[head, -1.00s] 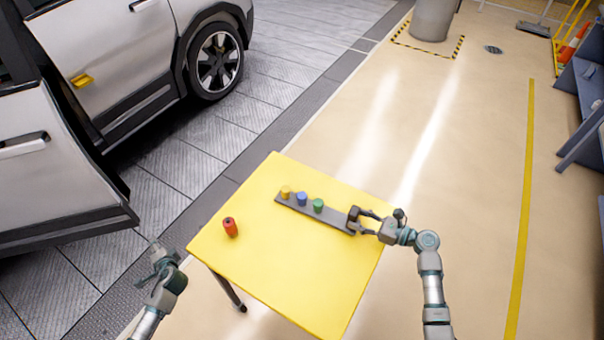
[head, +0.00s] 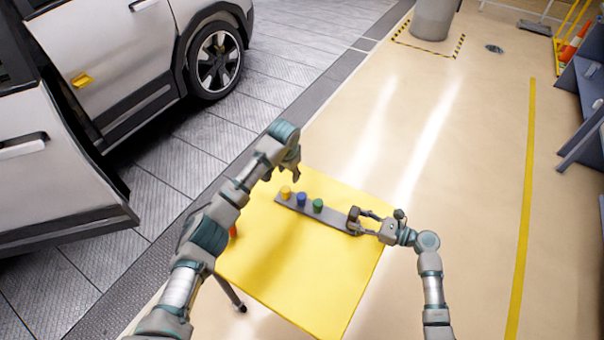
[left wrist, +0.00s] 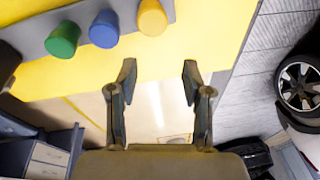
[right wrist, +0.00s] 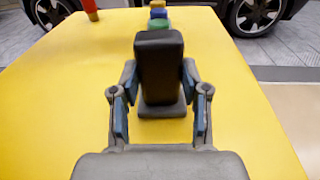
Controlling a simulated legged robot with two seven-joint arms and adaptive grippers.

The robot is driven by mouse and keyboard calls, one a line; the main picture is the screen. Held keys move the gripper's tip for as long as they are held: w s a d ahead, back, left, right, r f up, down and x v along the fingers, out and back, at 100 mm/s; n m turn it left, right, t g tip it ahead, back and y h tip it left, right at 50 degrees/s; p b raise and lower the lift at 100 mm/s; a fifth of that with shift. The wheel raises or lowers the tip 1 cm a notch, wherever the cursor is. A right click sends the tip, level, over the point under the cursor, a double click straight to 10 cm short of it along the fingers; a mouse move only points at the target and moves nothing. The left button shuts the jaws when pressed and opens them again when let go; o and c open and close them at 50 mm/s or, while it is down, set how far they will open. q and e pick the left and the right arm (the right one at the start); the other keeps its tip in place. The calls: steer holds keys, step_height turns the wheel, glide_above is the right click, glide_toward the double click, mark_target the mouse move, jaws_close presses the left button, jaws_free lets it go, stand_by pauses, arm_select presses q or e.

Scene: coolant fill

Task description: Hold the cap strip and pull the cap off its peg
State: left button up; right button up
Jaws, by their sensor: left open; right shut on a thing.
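The grey cap strip (head: 335,221) lies on the yellow table with a yellow cap (head: 285,192), a blue cap (head: 302,199) and a green cap (head: 318,205) in a row. My right gripper (head: 358,221) is shut on the dark block at the strip's right end; the block (right wrist: 160,68) stands between its fingers in the right wrist view. My left gripper (head: 289,175) is open and empty, above the table's far left edge near the yellow cap. In the left wrist view the yellow cap (left wrist: 153,17) lies just beyond the open fingers (left wrist: 160,85).
The front of the yellow table (head: 300,270) is clear. A car (head: 110,60) stands to the left.

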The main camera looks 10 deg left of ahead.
arm_select(q)
step_height(320, 180, up, 4)
steer(key=g, duration=0.2)
glide_above(302, 195)
arm_select(e)
steer(key=shift+d, duration=0.2)
arm_select(q)
steer(key=shift+n, duration=0.3)
step_height(302, 195, down, 12)
steer(key=shift+d, duration=0.1)
arm_select(e)
steer(key=shift+a, duration=0.1)
arm_select(q)
steer(key=shift+s, duration=0.1)
steer(key=c, duration=0.9)
steer(key=shift+o, duration=1.3)
steer(key=shift+c, duration=0.4)
steer(key=shift+r, duration=0.25)
steer(key=shift+r, duration=0.15)
